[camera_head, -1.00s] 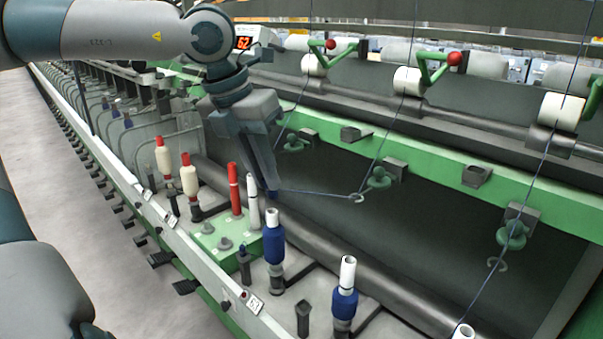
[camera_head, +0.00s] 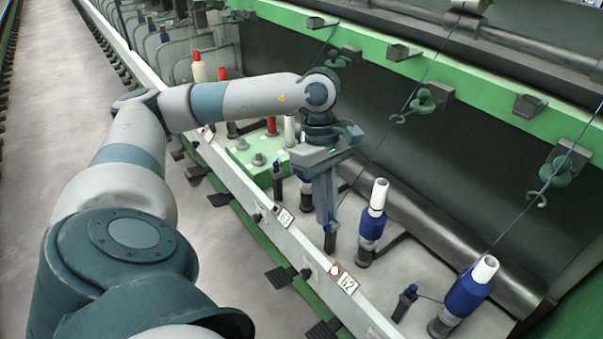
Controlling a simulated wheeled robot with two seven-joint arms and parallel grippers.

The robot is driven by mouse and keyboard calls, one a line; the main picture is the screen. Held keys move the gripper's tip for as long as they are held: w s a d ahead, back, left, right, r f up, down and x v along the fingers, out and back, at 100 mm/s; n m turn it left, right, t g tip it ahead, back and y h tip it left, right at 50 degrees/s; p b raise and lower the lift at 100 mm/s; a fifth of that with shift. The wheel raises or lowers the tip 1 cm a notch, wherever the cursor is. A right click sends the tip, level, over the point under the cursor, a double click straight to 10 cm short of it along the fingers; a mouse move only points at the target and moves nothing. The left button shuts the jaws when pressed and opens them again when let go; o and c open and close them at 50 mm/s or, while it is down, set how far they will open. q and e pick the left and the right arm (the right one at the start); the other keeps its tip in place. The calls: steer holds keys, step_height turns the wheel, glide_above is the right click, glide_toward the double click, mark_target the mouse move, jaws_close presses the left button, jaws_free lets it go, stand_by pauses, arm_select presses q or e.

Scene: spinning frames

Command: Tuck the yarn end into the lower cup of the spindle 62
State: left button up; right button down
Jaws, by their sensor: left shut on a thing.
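Spindle 62 bears a blue-and-white bobbin (camera_head: 372,222) and stands behind the plate marked 62 (camera_head: 347,284). A short dark post (camera_head: 330,241), which seems to be its lower cup, stands in front and to the left of the bobbin. My left gripper (camera_head: 328,222) points down with its fingertips at the top of this post; whether they touch it I cannot tell. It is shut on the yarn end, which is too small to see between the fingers. The thin dark yarn (camera_head: 372,160) runs up from there to a hook (camera_head: 397,119). My right gripper is out of view.
To the right stand another blue bobbin (camera_head: 467,288) and its dark post (camera_head: 405,302). To the left are a plate marked 63 (camera_head: 284,217), another dark post (camera_head: 278,182) and a green block (camera_head: 240,152). A dark roller (camera_head: 420,240) runs behind the bobbins.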

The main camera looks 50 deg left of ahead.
arm_select(q)
steer(key=w+d+f+m+g+y, duration=0.1)
steer(key=w+d+f+m+y, duration=0.2)
steer(key=d+m, duration=1.1)
steer(key=m+y, duration=0.1)
steer(key=m, duration=0.3)
steer(key=shift+m+g+y, duration=0.3)
steer(key=shift+f, duration=0.15)
